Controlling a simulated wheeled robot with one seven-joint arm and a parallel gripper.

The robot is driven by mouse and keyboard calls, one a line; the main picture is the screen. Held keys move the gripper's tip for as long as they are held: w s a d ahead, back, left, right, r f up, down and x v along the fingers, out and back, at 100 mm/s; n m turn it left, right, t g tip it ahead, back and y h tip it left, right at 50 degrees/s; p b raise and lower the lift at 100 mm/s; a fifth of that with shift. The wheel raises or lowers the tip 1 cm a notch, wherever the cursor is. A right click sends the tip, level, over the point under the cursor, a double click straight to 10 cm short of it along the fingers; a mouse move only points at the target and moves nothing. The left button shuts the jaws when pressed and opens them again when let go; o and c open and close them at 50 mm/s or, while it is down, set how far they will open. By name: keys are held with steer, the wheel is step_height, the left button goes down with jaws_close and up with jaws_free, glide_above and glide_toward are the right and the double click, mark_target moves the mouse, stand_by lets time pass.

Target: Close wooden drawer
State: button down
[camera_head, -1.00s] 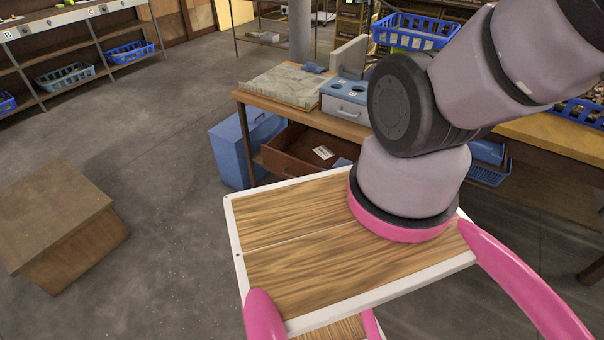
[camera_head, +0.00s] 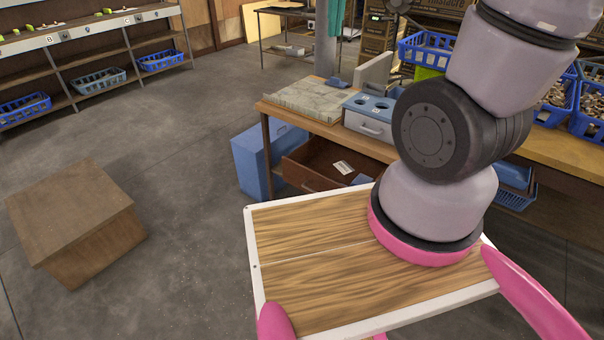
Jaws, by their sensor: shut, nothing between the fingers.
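The wooden drawer (camera_head: 310,178) is a dark brown box under the workbench (camera_head: 277,129). It stands pulled out towards me, with a pale label and a bluish thing inside it. Its right part is hidden behind my arm and my wood-topped base. My gripper does not show in this view; only the upper links of my arm are seen, rising at the right. Nothing of mine is seen touching the drawer.
A blue cabinet (camera_head: 262,158) stands on the floor left of the drawer. A small blue-grey drawer unit (camera_head: 371,116) and a stone slab (camera_head: 312,99) lie on the bench. A wooden crate (camera_head: 78,222) stands at the left. The floor between is clear.

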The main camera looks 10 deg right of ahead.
steer(key=w+a+f+n+h, duration=0.2)
steer(key=w+f+n, duration=0.1)
steer(key=f, duration=0.4)
steer(key=w+a+f+n+g+h, duration=0.1)
steer(key=w+a+f+n+h, duration=0.2)
steer(key=f, duration=0.4)
steer(key=w+a+f+n+h, duration=0.1)
steer(key=w+a+f+n, duration=0.2)
steer(key=f, duration=0.5)
steer(key=n+t+h, duration=0.3)
steer(key=n+t, duration=0.3)
steer(key=n, duration=0.9)
glide_toward(306, 171)
steer(key=x, duration=0.5)
steer(key=shift+f, duration=0.3)
steer(key=shift+w+d, duration=0.4)
steer(key=shift+d, duration=0.05)
steer(key=shift+d, duration=0.1)
